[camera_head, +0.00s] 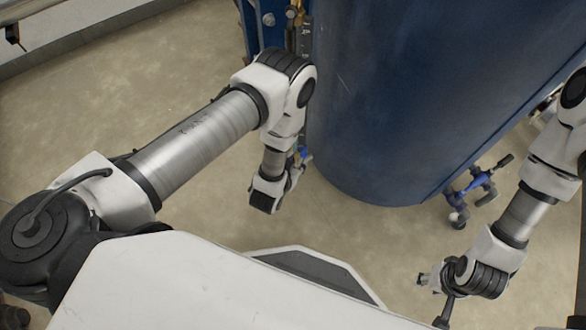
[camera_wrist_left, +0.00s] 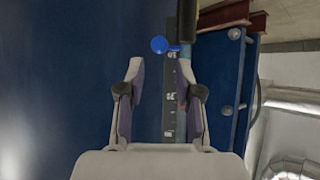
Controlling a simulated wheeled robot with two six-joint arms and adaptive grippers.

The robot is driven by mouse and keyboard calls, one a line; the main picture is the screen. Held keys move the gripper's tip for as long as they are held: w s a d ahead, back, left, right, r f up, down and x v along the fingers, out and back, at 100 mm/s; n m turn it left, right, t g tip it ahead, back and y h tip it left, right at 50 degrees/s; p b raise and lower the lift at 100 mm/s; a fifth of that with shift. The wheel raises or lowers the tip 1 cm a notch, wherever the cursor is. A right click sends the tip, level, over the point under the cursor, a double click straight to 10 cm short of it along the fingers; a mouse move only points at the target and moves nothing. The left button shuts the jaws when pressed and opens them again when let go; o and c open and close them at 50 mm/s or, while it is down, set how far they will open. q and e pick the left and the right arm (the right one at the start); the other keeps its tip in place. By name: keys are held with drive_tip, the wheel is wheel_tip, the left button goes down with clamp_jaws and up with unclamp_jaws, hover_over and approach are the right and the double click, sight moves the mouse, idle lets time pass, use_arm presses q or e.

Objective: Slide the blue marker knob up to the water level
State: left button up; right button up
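The blue marker knob (camera_wrist_left: 159,44) is a round blue disc in the left wrist view. It sits against a dark scale strip (camera_wrist_left: 170,70) with pale markings. My left gripper (camera_wrist_left: 160,68) is open; its two fingers stand apart on either side of the strip. The knob appears just past the fingertips, between them, and the fingers do not grip it. In the head view the left gripper (camera_head: 299,166) is partly hidden by its wrist, and the upper scale (camera_head: 305,38) shows above the arm. My right gripper (camera_head: 430,281) is low at the right, small and partly hidden. I cannot make out a water level.
A large blue tank (camera_head: 400,100) stands right of my left arm. A blue valve with pipework (camera_head: 470,190) is near its base, close to my right arm. A bolted blue flange (camera_wrist_left: 232,90) is right of the scale. Floor (camera_head: 130,75) to the left is clear.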

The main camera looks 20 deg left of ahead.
sight(303, 154)
use_arm(q)
drive_tip(key=b+x, duration=0.1)
drive_tip(key=x, duration=0.3)
drive_tip(key=shift+w+f+b, duration=0.15)
drive_tip(key=shift+f+b, duration=0.15)
drive_tip(key=shift+f, duration=0.05)
drive_tip(key=shift+w, duration=0.3)
drive_tip(key=shift+c, duration=0.4)
clamp_jaws()
wheel_tip(303, 154, up, 6)
drive_tip(key=p, duration=0.5)
idle(0.5)
